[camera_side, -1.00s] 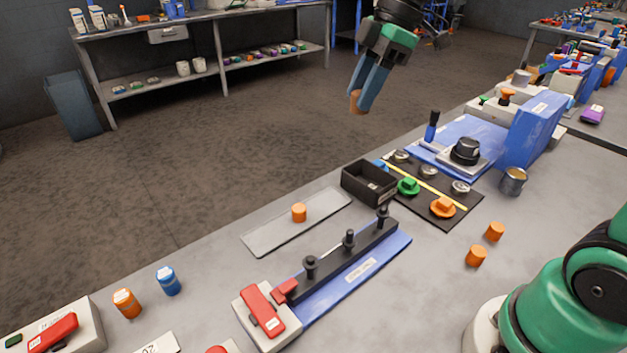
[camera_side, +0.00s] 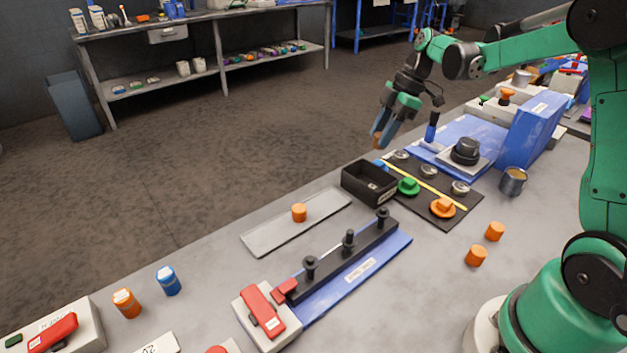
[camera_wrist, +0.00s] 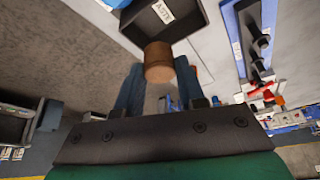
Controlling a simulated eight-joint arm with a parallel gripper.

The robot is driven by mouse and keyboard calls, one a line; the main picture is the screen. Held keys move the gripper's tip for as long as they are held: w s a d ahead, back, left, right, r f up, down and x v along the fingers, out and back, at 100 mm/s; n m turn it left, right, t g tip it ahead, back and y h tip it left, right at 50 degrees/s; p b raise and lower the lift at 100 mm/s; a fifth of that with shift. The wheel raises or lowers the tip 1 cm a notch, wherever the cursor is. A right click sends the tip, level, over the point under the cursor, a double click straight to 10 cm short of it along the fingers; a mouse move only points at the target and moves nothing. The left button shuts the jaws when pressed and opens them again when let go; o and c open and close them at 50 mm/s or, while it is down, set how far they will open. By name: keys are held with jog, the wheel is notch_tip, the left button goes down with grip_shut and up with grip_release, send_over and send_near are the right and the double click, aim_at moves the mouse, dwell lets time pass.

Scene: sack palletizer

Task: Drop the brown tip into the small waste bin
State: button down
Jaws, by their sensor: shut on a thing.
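The brown tip (camera_wrist: 158,64) is a short cylinder held between the two blue fingers of my gripper (camera_wrist: 158,88) in the wrist view. In the side view my gripper (camera_side: 380,138) is shut on the brown tip (camera_side: 377,140), mostly hidden by a finger, above the back edge of the table. The small waste bin (camera_side: 368,186) is a black open box at the table's back edge. My gripper is above and behind it. The bin also shows in the wrist view (camera_wrist: 190,22), just beyond the tip, with a partly readable white label.
Right of the bin lies a black mat (camera_side: 455,217) with green, orange and metal pieces. A grey tray (camera_side: 270,236) with an orange cylinder (camera_side: 299,212) is left of it. A black rail with upright knobs (camera_side: 349,240) stands in front. A metal cup (camera_side: 513,181) stands at right.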

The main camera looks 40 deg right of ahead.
jog(key=shift+f, duration=0.5)
jog(key=shift+c, duration=2.2)
grip_release()
jog(key=shift+v, duration=2.8)
jog(key=shift+a, duration=0.1)
jog(key=s+a+m+t+h, duration=0.2)
jog(key=s+a+m, duration=0.2)
jog(key=a+m, duration=0.2)
jog(key=s+a+f+m+t+h, duration=0.1)
jog(key=s+a+m+t+h, duration=0.1)
jog(key=s+a+m, duration=0.3)
jog(key=a+m+t, duration=0.1)
jog(key=a, duration=0.2)
jog(key=shift+f+m, duration=0.15)
jog(key=shift+m, duration=0.25)
